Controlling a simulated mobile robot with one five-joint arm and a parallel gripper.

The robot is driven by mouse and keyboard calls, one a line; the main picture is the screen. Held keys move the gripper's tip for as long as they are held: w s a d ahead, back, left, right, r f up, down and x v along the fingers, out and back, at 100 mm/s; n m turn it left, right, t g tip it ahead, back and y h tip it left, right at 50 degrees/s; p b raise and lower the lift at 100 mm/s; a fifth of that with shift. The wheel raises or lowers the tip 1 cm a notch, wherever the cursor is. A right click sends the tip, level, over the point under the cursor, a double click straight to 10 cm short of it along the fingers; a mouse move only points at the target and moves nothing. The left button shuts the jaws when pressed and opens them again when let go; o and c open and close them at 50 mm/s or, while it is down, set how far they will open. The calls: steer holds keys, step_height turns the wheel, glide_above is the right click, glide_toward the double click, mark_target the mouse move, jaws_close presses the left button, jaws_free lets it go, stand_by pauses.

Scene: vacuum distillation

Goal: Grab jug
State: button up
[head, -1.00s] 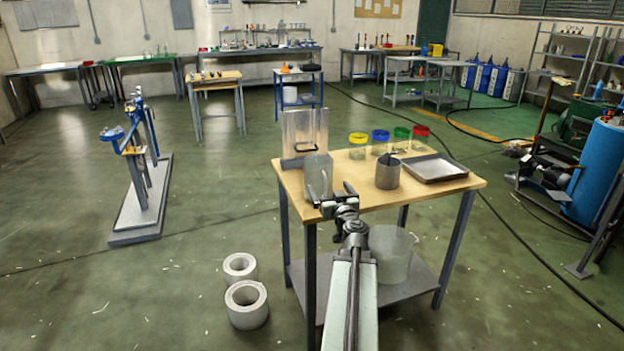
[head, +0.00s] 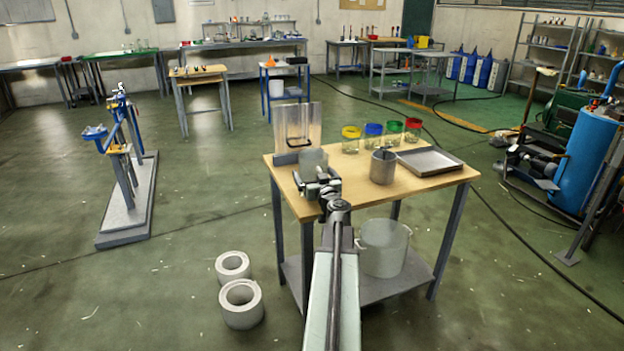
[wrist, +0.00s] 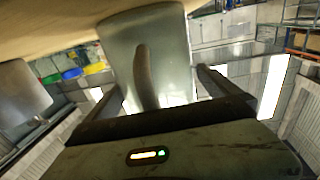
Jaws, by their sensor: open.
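The jug (head: 311,160) is a translucent grey vessel standing near the left end of the wooden table. In the wrist view the jug (wrist: 172,45) fills the upper middle, with its curved handle facing my camera. My gripper (head: 316,182) is in front of the jug in the head view and covers its lower part. In the wrist view my gripper (wrist: 160,88) is open, with one finger on each side of the handle. I cannot tell whether the fingers touch the jug.
The wooden table (head: 420,185) also holds a metal cup (head: 383,167), a shallow tray (head: 430,161) and several glass jars with coloured rims. A clear panel stand (head: 298,125) is close behind the jug. A translucent bucket (head: 384,248) stands on the lower shelf.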

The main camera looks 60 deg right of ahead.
mark_target(318, 166)
steer(key=shift+a, duration=0.15)
steer(key=shift+s+d, duration=0.2)
steer(key=shift+s, duration=0.1)
steer(key=c, duration=1.4)
steer(key=shift+r+p, duration=0.55)
step_height(318, 166, up, 3)
steer(key=p, duration=0.3)
steer(key=shift+r, duration=0.15)
steer(key=s+p, duration=0.1)
steer(key=s, duration=1.5)
steer(key=shift+d+r, duration=0.4)
